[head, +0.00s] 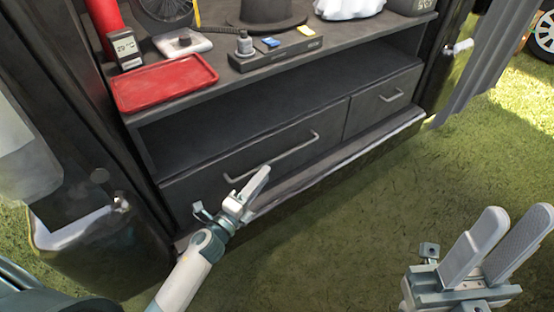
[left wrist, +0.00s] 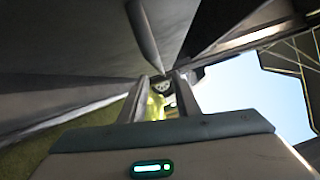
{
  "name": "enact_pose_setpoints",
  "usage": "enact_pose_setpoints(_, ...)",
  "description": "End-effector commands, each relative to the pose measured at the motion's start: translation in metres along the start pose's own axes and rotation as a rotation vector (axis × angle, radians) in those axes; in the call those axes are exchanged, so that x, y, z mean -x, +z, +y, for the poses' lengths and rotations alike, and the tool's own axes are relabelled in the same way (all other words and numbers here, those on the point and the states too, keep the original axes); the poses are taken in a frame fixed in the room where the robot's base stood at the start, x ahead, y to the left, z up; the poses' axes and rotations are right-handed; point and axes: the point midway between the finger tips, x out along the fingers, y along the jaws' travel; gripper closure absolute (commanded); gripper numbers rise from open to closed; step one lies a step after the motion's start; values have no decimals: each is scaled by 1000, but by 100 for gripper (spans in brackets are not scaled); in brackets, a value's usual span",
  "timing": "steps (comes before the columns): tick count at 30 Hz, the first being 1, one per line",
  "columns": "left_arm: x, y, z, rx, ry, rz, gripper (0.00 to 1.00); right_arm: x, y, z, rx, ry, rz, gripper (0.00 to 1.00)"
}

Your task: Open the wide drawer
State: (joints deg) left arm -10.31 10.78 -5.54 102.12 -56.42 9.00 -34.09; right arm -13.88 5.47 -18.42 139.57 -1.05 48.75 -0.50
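The wide drawer (head: 215,172) is the left, longer dark drawer under the open shelf in the head view. It looks shut, its front about level with the narrow drawer beside it. Its long grey bar handle (head: 290,150) runs along the front. My left gripper (head: 262,175) is just in front of the handle's left part. In the left wrist view its two fingers (left wrist: 162,85) stand apart, and a dark bar, likely the handle (left wrist: 143,35), reaches down toward the gap between them. I cannot tell whether they touch. My right gripper (head: 522,218) is open and empty at the lower right, away from the cabinet.
The narrow drawer (head: 385,100) has its own handle. A red tray (head: 165,83), a black box (head: 277,52) and a black hat (head: 266,12) are on the top shelf. A ledge (head: 330,160) runs below the drawers. Grass (head: 350,225) in front is clear.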

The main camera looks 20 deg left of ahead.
Motion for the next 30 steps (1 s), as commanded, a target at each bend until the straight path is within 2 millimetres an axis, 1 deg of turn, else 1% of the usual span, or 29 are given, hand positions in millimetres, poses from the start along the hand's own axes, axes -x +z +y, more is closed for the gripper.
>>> enact_pose_setpoints(1, -9, 0, 0, -1, -2, 1, 71, 1, 0, 0, 0, 0, 0, 69)
enact_pose_setpoints(3, -21, 0, 0, -1, -3, 1, 71, 1, 1, 0, -1, 0, -1, 69)
enact_pose_setpoints(9, -53, 0, 0, -1, -1, 0, 71, 1, 1, -1, -6, 1, 3, 69)
enact_pose_setpoints(15, -76, 0, 0, 0, -1, 1, 71, -3, 1, -2, -12, 5, 20, 69)
enact_pose_setpoints(21, -84, 0, 1, 1, 1, 1, 71, -5, 1, -2, -12, 11, 29, 69)
enact_pose_setpoints(29, -84, 0, 0, 1, 1, 0, 71, -4, 2, -2, -11, 9, 24, 69)
enact_pose_setpoints(30, -84, 0, 0, 0, 1, 0, 80, -4, 2, -2, -11, 8, 23, 69)
